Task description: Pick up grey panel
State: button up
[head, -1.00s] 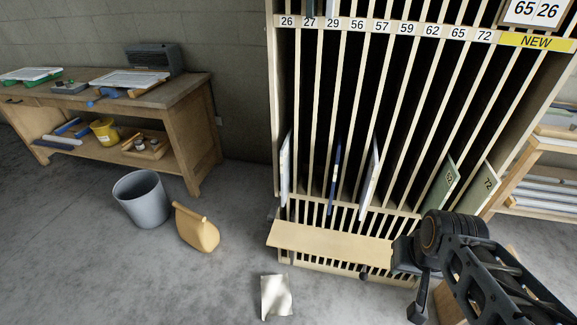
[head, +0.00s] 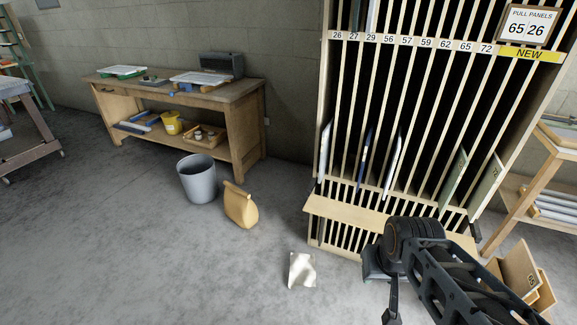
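The tall slotted rack (head: 350,208) holds several thin panels on edge. A pale grey-white panel (head: 324,152) stands in the far-left slot, under label 26. A dark blue panel (head: 364,158) and another pale panel (head: 392,162) stand to its right. Two grey-green panels (head: 453,180) (head: 488,184) lean out of the right slots near labels 65 and 72. I cannot tell which one is the grey panel. My gripper (head: 382,280) hangs low in front of the rack's ledge, apart from all panels. Its fingers are partly hidden, and their opening is unclear.
A sign (head: 528,27) reads "PULL PANELS 65 26". A grey bin (head: 198,180), a tan bag (head: 240,208) and a crumpled pale sheet (head: 301,268) are on the floor. A workbench (head: 225,105) stands behind. Wooden boards (head: 518,268) lean at lower right.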

aim_at(326, 142)
jog(key=z, duration=0.45)
jog(key=k, duration=0.25)
jog(key=u, duration=2)
jog(key=i, duration=1.8)
jog(key=z, duration=1.15)
jog(key=i, duration=0.65)
jog(key=z, duration=0.8)
